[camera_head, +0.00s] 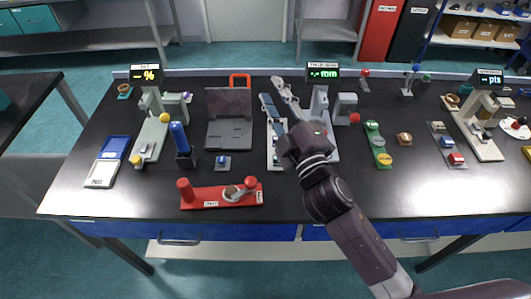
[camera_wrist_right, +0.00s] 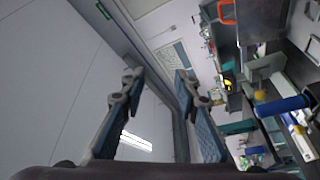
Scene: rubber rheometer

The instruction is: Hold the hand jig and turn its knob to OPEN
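A red jig (camera_head: 222,196) lies near the front edge of the bench, left of centre. A red upright cylinder (camera_head: 186,190) stands at its left end. My left gripper is not in view.
A laptop-like device (camera_head: 229,133), a blue-handled stand (camera_head: 180,140) and a small blue-button pad (camera_head: 223,162) stand behind the jig. A blue and white tray (camera_head: 101,177) lies at left.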

